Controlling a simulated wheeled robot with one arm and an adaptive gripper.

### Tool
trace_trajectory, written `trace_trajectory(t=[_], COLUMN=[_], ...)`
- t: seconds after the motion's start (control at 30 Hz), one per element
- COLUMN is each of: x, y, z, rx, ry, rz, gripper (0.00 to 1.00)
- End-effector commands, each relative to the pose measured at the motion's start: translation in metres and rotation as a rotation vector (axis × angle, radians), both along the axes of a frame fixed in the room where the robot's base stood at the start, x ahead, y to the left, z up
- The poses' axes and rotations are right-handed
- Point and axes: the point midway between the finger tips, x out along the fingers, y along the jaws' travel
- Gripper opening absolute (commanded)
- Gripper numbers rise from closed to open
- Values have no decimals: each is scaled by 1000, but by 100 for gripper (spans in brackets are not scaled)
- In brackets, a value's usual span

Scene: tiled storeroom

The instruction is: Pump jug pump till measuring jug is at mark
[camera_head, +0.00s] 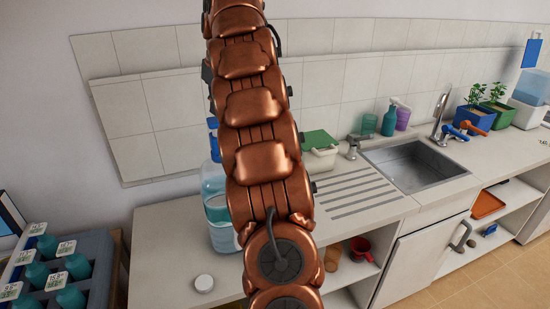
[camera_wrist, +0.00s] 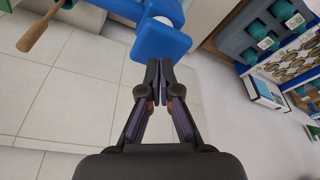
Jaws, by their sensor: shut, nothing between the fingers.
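A large clear jug (camera_head: 216,208) with bluish liquid stands on the counter, partly hidden behind my arm. A bit of its blue pump (camera_head: 212,123) shows beside my arm. In the wrist view a blue pump part (camera_wrist: 160,40) lies just beyond the fingertips of my gripper (camera_wrist: 158,66). My gripper is shut and empty, its tips close to the blue part; I cannot tell whether they touch. My gripper is outside the head view or hidden there. I cannot make out a measuring jug or its mark; my arm covers much of the counter.
A white round lid (camera_head: 203,283) lies on the counter's front. A rack of bottles (camera_head: 60,275) is at lower left. A wooden-handled tool (camera_wrist: 40,32) shows in the wrist view.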

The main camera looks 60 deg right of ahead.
Motion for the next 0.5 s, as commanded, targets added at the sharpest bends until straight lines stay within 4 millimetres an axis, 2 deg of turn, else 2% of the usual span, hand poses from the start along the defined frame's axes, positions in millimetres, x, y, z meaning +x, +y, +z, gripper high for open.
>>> trace_trajectory(t=[0.5], x=[0], y=[0], z=[-13], rx=[1], ry=[-1], rz=[0], gripper=[0])
